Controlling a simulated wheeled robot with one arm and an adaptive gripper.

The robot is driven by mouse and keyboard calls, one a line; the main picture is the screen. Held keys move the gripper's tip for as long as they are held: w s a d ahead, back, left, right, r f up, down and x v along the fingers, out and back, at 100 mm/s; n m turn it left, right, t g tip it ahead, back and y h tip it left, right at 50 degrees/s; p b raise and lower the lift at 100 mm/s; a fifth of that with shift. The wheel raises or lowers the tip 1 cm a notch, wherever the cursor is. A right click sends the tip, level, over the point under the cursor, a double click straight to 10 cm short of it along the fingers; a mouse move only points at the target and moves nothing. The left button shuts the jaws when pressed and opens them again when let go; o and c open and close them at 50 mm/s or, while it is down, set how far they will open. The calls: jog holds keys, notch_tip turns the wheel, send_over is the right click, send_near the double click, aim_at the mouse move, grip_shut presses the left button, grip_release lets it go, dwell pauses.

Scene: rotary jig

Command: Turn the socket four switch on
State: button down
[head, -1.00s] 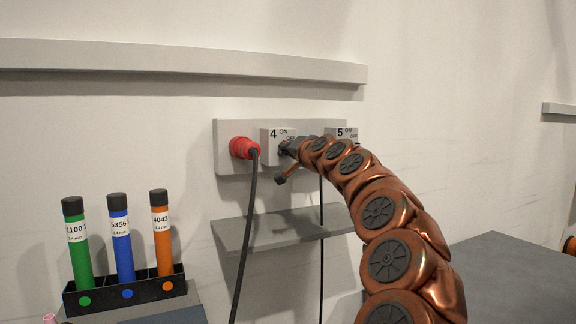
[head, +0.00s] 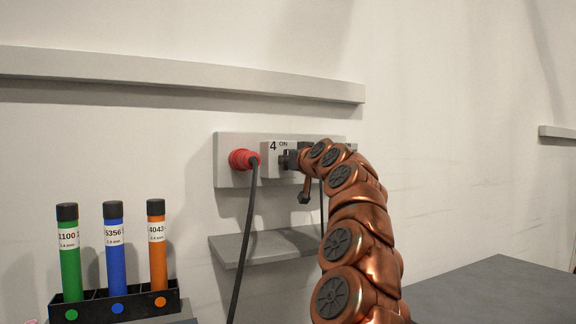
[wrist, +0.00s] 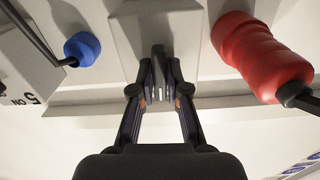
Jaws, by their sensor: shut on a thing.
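The socket four box (head: 269,167) is a pale box marked "4" and "ON" on the wall panel, beside a red plug (head: 241,159) with a dark cable. My gripper (head: 288,159) is at the front of this box in the head view, and the arm hides the box's right part. In the wrist view my gripper (wrist: 159,93) is shut on the dark switch handle (wrist: 158,58), which stands out from the pale box (wrist: 158,28). The red plug (wrist: 258,55) is to the right there. The exact angle of the switch is hard to tell.
In the wrist view the socket five box (wrist: 22,65) with a blue plug (wrist: 82,49) is at the left. In the head view a grey shelf (head: 262,250) lies below the panel. A rack (head: 88,311) of coloured tubes stands at lower left. A grey table (head: 500,290) is at right.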

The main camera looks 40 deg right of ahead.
jog(key=shift+n, duration=0.4)
jog(key=c, duration=1.2)
grip_release()
jog(key=shift+o, duration=0.2)
jog(key=shift+s, duration=0.1)
jog(key=v, duration=1.2)
jog(key=shift+a, duration=0.1)
